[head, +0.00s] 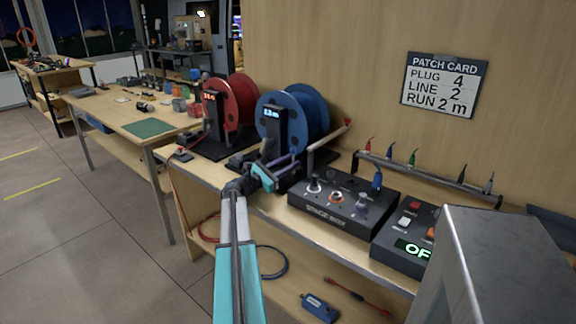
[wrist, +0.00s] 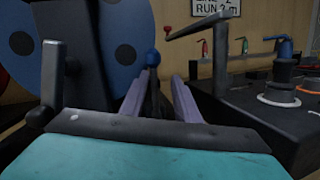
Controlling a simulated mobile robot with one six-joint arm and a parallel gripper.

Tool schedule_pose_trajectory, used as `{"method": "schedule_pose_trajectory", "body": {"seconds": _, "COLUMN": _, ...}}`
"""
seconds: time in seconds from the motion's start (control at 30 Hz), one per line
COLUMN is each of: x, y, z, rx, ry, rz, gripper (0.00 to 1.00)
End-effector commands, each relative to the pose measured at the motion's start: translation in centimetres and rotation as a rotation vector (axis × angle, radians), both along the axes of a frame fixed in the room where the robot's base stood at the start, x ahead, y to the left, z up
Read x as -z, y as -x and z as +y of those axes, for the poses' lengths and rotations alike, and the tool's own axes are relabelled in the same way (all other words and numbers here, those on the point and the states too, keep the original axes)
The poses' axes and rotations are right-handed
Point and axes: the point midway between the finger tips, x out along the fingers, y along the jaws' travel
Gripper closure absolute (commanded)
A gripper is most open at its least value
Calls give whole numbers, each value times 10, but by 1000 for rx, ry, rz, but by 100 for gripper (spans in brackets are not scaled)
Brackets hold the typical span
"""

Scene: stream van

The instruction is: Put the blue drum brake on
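The blue drum (head: 318,105) stands on the bench behind a black post with a lit display; its disc (wrist: 115,40) fills the upper left of the wrist view. A dark upright lever with a blue knob (wrist: 152,58), which looks like the brake lever, stands beside the drum. My gripper (head: 290,160) is low in front of the drum. In the wrist view its two purple fingers (wrist: 157,90) are apart, with the lever seen between them. A gap shows on each side, and I cannot tell whether they touch it. The lever is not clear in the head view.
The red drum (head: 238,102) stands left of the blue one. A grey crank arm with a red knob (head: 347,122) is close right of my gripper. The stage box (head: 335,208) and a cable rack (head: 425,175) lie farther right. A patch card (head: 444,85) hangs on the wall.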

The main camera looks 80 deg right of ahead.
Motion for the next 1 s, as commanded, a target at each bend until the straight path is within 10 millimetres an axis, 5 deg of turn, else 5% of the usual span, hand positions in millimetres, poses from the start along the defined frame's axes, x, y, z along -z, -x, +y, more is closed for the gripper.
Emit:
{"method": "schedule_pose_trajectory", "body": {"seconds": 0.27, "x": -9, "y": 0, "z": 0, "rx": 3, "ry": 1, "rz": -1, "gripper": 72}}
{"method": "schedule_pose_trajectory", "body": {"seconds": 0.5, "x": -37, "y": -3, "z": 0, "rx": 0, "ry": 4, "rz": 0, "gripper": 72}}
{"method": "schedule_pose_trajectory", "body": {"seconds": 1.0, "x": -39, "y": 10, "z": 46, "rx": 0, "ry": 1, "rz": 1, "gripper": 72}}
